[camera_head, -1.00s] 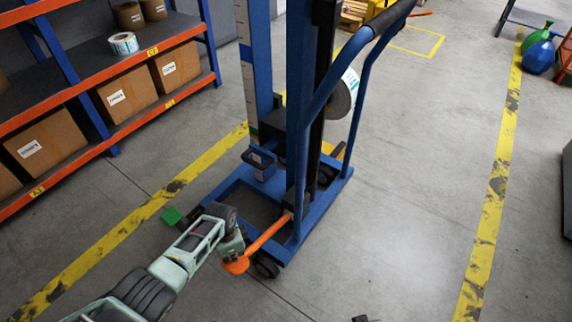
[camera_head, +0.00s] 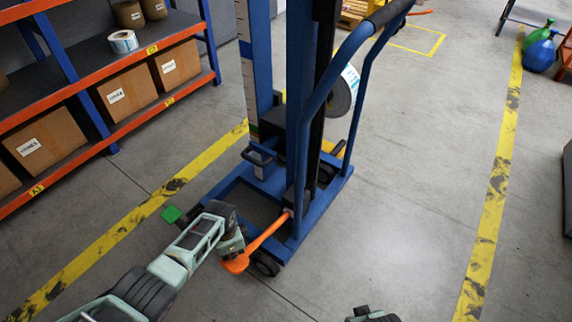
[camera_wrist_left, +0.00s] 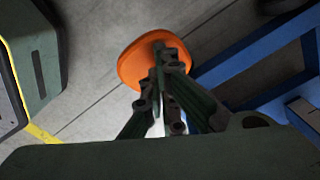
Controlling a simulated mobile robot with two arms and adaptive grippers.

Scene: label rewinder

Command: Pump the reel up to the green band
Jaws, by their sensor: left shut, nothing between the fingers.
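The blue reel lifter (camera_head: 285,190) stands upright on a wheeled base. Its reel (camera_head: 343,93) shows partly behind the mast and push handle. An orange pump lever (camera_head: 262,238) sticks out from the base toward me. My left gripper (camera_head: 240,258) is shut and empty at the lever's outer end. In the left wrist view its fingertips (camera_wrist_left: 160,55) overlap the orange pad (camera_wrist_left: 135,68); contact is unclear. My right gripper (camera_head: 372,314) shows only partly at the bottom edge.
A shelf rack (camera_head: 110,70) with cartons stands at the left. A small green piece (camera_head: 171,214) is near floor level, left of the base. Yellow floor lines (camera_head: 490,210) run on both sides. The floor right of the lifter is clear.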

